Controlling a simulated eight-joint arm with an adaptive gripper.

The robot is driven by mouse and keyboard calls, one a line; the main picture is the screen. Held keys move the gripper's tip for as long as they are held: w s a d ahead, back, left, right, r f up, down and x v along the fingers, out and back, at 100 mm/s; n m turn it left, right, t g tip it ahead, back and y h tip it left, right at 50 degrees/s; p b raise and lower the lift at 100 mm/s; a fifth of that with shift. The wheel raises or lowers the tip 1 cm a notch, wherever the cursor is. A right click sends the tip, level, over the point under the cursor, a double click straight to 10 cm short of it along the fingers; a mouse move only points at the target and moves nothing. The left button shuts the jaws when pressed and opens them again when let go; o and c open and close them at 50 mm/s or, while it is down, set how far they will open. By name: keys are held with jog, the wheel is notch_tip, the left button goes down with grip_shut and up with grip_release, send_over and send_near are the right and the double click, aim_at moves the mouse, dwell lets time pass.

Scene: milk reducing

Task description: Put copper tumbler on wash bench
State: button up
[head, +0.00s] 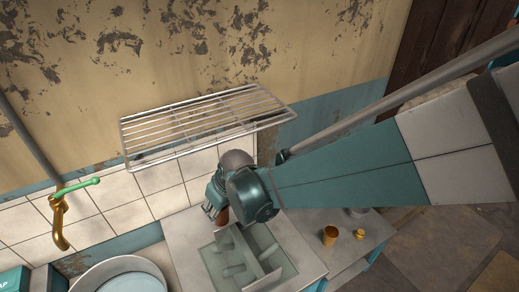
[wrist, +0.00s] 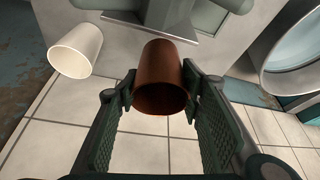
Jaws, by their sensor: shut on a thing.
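The copper tumbler (wrist: 161,85) is a brown-red cup between the two fingers of my gripper (wrist: 159,78) in the wrist view. My gripper is shut on its sides, and its open rim faces the wrist camera. In the head view my gripper (head: 213,204) is over the back of a grey bench (head: 185,238) by the tiled wall. A small brown-red part of the tumbler (head: 223,215) shows there; my gripper hides the rest. I cannot tell whether the tumbler's base touches the bench.
A white cup (wrist: 76,51) stands beside the tumbler. The bench has a sunken basin (head: 270,255). A wire rack (head: 205,120) is on the wall above. A round tub (head: 120,275) is at lower left. Two brass-coloured vessels (head: 330,236) (head: 360,234) stand at right.

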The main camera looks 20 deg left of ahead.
jog(key=s+a+f+n+p, duration=0.1)
jog(key=s+a+f+p, duration=0.2)
jog(key=s+a, duration=0.6)
jog(key=s+f, duration=0.1)
jog(key=s, duration=0.2)
jog(key=shift+s+a+n+g, duration=0.2)
jog(key=shift+a+n+g, duration=0.05)
jog(key=shift+n+g, duration=0.05)
jog(key=w+d, duration=0.3)
jog(key=w, duration=0.5)
jog(key=w+d, duration=0.3)
jog(key=w, duration=0.5)
jog(key=shift+d+b, duration=0.3)
jog(key=shift+b, duration=0.05)
jog(key=shift+w+d+f+b, duration=0.1)
jog(key=shift+w+f+b, duration=0.1)
jog(key=shift+f, duration=0.7)
jog(key=shift+w+d+f+b, duration=0.1)
jog(key=shift+w+f+b, duration=0.05)
jog(key=shift+f, duration=0.7)
jog(key=shift+f, duration=0.2)
